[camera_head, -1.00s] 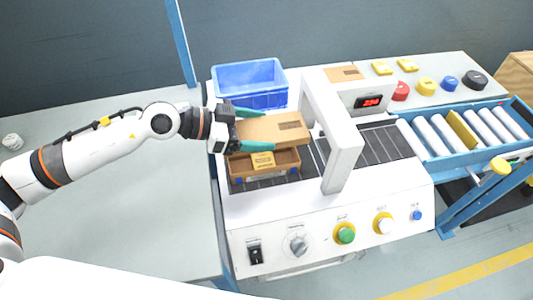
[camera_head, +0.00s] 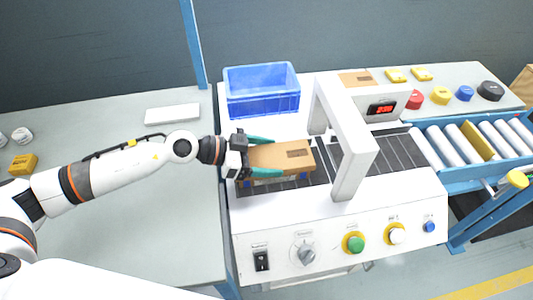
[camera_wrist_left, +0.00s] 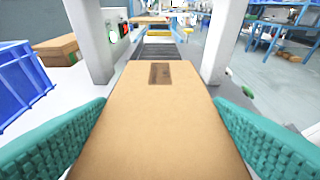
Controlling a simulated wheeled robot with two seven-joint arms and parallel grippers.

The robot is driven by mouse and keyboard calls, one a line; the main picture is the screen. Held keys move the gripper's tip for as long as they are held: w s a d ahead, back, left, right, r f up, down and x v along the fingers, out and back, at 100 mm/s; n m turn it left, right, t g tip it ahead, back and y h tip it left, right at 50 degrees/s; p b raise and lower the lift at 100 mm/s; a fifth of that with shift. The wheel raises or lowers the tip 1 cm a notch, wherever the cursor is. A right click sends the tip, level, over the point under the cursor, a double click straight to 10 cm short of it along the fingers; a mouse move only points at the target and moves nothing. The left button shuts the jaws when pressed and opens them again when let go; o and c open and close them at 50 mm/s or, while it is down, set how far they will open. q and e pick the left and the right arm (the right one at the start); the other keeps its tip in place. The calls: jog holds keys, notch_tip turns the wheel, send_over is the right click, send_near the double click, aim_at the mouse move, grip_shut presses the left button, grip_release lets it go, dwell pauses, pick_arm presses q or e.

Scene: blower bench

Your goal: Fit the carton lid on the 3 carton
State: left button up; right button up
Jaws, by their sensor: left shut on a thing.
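The carton lid (camera_head: 292,153), a tan cardboard piece with a dark brown label, is between the two teal fingers of my left gripper (camera_head: 275,156). The left gripper is shut on its sides. In the left wrist view the lid (camera_wrist_left: 150,120) extends forward between both fingers, lying level. The carton (camera_head: 289,177) is directly under the lid on the machine's belt; only a low strip with blue bits at its near corners shows. Its inside is hidden. I cannot tell whether the lid is fully seated. My right gripper is not in view.
A white arch (camera_head: 352,150) stands over the belt just right of the lid. A blue bin (camera_head: 262,104) is behind. A closed carton (camera_head: 356,79) sits at the back. A roller conveyor (camera_head: 470,143) lies to the right. The left table (camera_head: 150,220) has free room.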

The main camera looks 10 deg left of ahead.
pick_arm(q)
jog(key=shift+f, duration=0.25)
jog(key=o, duration=1)
jog(key=shift+r, duration=0.2)
jog(key=shift+a+r, duration=0.25)
jog(key=shift+a, duration=0.05)
jog(key=b+v, duration=0.2)
jog(key=v, duration=0.9)
jog(key=shift+s+a+r, duration=0.15)
jog(key=shift+s, duration=0.05)
